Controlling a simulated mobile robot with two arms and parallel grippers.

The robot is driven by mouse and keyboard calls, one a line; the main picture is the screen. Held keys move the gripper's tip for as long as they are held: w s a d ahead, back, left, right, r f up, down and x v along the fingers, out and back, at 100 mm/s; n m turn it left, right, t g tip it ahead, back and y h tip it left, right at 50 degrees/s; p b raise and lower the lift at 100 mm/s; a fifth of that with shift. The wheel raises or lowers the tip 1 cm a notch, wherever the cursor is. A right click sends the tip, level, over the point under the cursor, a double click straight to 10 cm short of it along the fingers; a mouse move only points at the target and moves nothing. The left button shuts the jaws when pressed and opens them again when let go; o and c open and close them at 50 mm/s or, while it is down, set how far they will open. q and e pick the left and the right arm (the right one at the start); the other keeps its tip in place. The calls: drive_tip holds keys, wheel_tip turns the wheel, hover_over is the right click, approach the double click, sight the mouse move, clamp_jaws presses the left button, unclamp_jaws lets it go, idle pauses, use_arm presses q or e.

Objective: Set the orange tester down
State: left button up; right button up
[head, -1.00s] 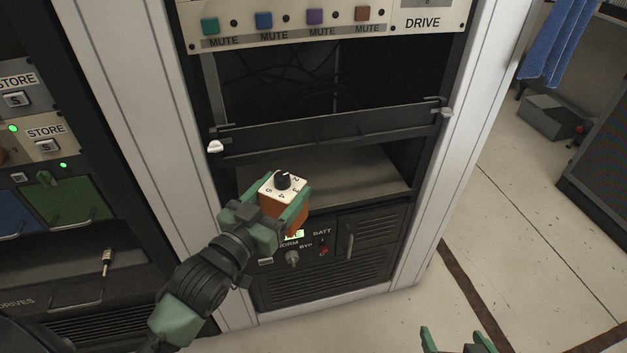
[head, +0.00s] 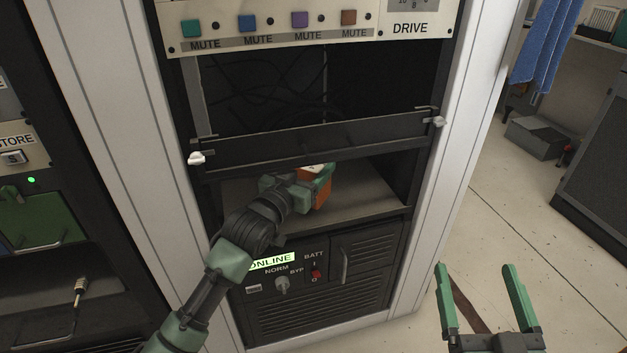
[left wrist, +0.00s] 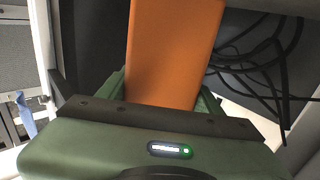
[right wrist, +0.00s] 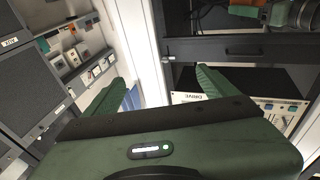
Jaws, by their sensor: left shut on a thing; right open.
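The orange tester (head: 315,191) is a small box with a pale top face. My left gripper (head: 318,182) is shut on it and holds it inside the mouth of the open shelf bay (head: 369,196) in the middle rack. I cannot tell whether the tester touches the shelf. In the left wrist view the tester (left wrist: 172,50) shows as a plain orange face between the green fingers. The dial side is mostly hidden in the head view. My right gripper (head: 482,290) is open and empty, low at the right over the floor.
A dark hinged bar or panel (head: 320,140) crosses the rack just above the bay. Below it is a panel with an ONLINE display (head: 271,262), a knob (head: 282,284) and a red switch (head: 317,274). Bare shelf lies right of the tester. Loose cables hang in the upper opening.

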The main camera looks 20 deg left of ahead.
use_arm(q)
drive_tip(key=shift+w+d+r, duration=0.1)
drive_tip(key=shift+w+d, duration=0.05)
drive_tip(key=shift+w, duration=0.45)
wheel_tip(320, 180, down, 4)
drive_tip(key=shift+r+b, duration=0.25)
drive_tip(key=shift+b, duration=0.7)
use_arm(e)
drive_tip(key=s+r+t+y, duration=0.2)
drive_tip(key=s+r+t, duration=0.2)
drive_tip(key=r, duration=0.4)
drive_tip(key=shift+r+t, duration=0.4)
drive_tip(key=shift+t, duration=0.4)
use_arm(q)
drive_tip(key=o, duration=1.8)
drive_tip(key=shift+f, duration=0.15)
drive_tip(key=shift+o, duration=0.2)
